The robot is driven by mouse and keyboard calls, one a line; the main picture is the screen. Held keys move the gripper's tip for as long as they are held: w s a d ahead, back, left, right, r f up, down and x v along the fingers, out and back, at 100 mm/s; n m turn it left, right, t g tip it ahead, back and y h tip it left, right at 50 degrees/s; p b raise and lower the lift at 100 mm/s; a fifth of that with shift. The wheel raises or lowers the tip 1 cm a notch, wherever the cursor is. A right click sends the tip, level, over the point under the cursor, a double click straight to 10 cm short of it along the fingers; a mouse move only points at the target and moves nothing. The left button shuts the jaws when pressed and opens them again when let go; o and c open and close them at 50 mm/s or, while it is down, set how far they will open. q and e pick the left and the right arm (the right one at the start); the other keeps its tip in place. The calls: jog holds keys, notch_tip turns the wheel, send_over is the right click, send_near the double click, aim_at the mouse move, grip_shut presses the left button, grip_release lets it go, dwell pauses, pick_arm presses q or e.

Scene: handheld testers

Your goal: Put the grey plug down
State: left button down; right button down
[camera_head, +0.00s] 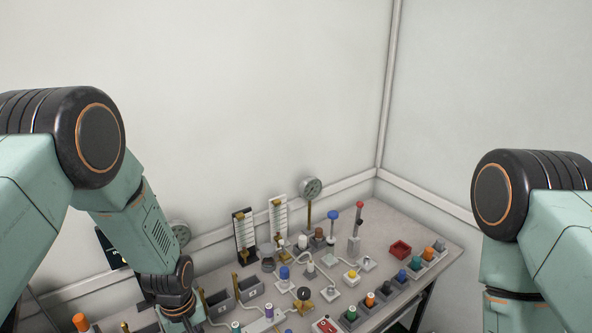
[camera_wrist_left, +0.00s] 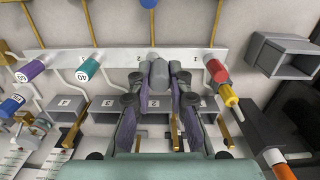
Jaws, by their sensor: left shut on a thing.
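My left gripper (camera_wrist_left: 160,98) is shut on the grey plug (camera_wrist_left: 159,74), which sticks out between the two fingertips in the left wrist view. The plug appears over a pale numbered bar (camera_wrist_left: 122,61); whether it touches the bar cannot be told. In the head view my left gripper (camera_head: 180,312) is low at the left, cut by the bottom edge, and the plug cannot be made out there. My right arm comes in at the right, but its gripper is out of view.
Grey bins (camera_wrist_left: 69,106) lie near the fingers. Purple, teal and red plugs (camera_wrist_left: 216,71) stick out from the bar's sides. Gauges (camera_head: 311,188) and several coloured testers crowd the bench. A red tray (camera_head: 400,249) stands at the back right, with bare bench (camera_head: 392,217) behind it.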

pick_arm(q)
jog(key=s+d+r+m+b, duration=0.1)
jog(key=s+m+b, duration=0.1)
jog(key=b, duration=0.2)
jog(key=s+d+r+m+b, duration=0.1)
jog(key=d+r+m+b, duration=0.1)
jog(key=m+b, duration=0.1)
jog(key=s+d+r+m+b, duration=0.2)
jog(key=b, duration=0.3)
jog(key=shift+s+d+m+b, duration=0.2)
jog(key=shift+s+m+b, duration=0.1)
jog(key=shift+b, duration=0.1)
jog(key=shift+w+r+b, duration=0.5)
jog(key=shift+w+b, duration=0.05)
jog(key=shift+b, duration=0.05)
jog(key=shift+w+r, duration=0.35)
jog(key=shift+r, duration=0.05)
jog(key=shift+s+a, duration=0.1)
jog(key=shift+a, duration=0.05)
